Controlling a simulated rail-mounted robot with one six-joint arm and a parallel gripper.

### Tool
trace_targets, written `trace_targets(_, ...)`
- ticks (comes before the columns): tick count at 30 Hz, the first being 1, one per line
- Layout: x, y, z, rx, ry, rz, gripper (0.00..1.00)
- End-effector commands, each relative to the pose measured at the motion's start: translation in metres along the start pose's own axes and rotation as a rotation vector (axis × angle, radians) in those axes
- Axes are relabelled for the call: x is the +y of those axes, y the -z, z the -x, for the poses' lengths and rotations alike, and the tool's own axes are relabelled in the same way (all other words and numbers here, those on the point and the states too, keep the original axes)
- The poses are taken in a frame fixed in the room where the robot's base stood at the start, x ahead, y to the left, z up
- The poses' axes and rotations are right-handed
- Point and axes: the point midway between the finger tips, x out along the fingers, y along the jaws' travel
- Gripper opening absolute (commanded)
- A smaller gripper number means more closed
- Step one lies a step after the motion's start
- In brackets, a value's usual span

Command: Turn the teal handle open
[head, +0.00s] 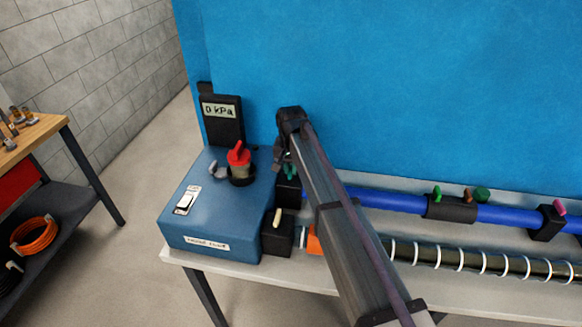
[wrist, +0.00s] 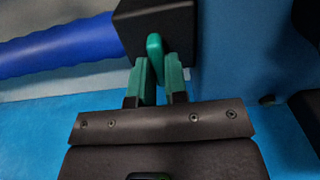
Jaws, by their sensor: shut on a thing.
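The teal handle (wrist: 154,46) sits on a black block (wrist: 178,22) at the end of a blue pipe in the wrist view. My gripper (wrist: 158,78) has teal-coloured fingers, one on each side of the handle, and is shut on it. In the head view my gripper (head: 286,166) points down at the black block (head: 288,193) at the right edge of the blue box. There the handle is mostly hidden by my gripper and arm, with only a little teal showing, and its exact angle is hard to tell.
The blue box (head: 205,225) carries a red-topped knob (head: 240,160), a white switch (head: 187,200) and a gauge reading 0 kPa (head: 221,112). A cream handle (head: 277,217) is close in front. The blue pipe (head: 385,200) and ringed dark hose (head: 460,258) run right. A blue panel stands behind.

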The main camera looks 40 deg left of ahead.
Motion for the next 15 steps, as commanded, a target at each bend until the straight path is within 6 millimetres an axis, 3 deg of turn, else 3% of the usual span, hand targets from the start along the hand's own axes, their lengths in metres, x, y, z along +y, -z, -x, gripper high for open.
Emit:
trace_targets(8, -0.0002, -0.0001, -0.0001, 0.000, 0.000, 0.061, 0.00)
trace_targets(15, -0.0009, -0.0003, -0.0001, 0.000, 0.000, 0.215, 0.00)
